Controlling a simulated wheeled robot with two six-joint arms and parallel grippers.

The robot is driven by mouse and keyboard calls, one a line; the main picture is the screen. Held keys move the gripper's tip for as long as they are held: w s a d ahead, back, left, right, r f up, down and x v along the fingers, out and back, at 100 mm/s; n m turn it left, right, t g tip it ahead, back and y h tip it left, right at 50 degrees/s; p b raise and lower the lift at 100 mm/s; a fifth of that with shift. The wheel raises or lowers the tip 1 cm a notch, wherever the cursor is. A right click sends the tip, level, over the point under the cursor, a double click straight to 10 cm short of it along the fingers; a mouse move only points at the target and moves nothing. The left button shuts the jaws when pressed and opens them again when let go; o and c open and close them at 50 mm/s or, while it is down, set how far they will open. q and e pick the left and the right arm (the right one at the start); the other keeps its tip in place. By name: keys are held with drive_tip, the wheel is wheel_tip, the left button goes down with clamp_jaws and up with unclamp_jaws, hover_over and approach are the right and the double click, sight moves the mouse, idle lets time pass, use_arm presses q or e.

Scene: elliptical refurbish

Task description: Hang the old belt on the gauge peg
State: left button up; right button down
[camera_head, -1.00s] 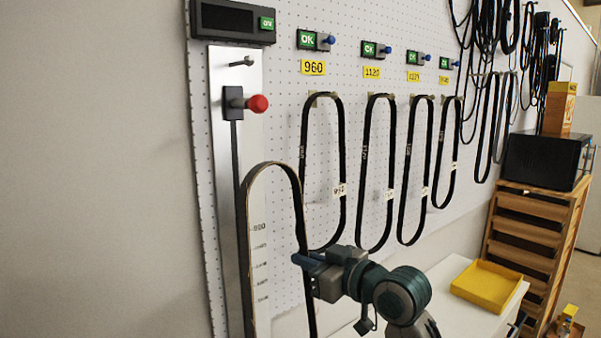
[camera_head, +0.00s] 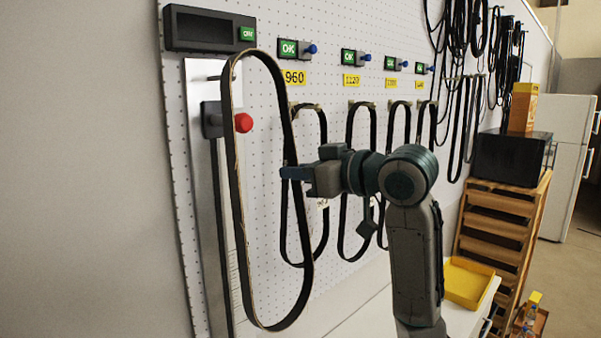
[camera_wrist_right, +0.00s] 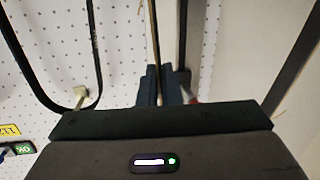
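The old belt (camera_head: 234,150) is a long dark loop with a pale, frayed edge. It stands upright in front of the gauge panel (camera_head: 200,170), its top bend just above the gauge peg (camera_head: 215,77). I cannot tell whether the peg is inside the loop or the belt touches it. My right gripper (camera_head: 290,173) is shut on the belt's right strand at mid-height. In the right wrist view the belt (camera_wrist_right: 155,45) runs up between the blue fingers (camera_wrist_right: 160,85). My left gripper is not in view.
A red knob (camera_head: 243,122) sits on the gauge below the peg. Several other belts hang on the white pegboard to the right, such as one under the 960 label (camera_head: 295,78). A yellow tray (camera_head: 467,283) lies on the white surface at lower right.

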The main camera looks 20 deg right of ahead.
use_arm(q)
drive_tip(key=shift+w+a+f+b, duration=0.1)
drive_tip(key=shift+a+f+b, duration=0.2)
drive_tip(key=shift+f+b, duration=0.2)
use_arm(e)
drive_tip(key=d+f+x, duration=0.1)
drive_tip(key=x, duration=0.8)
drive_tip(key=shift+w, duration=0.65)
drive_tip(key=shift+f, duration=0.15)
idle(0.3)
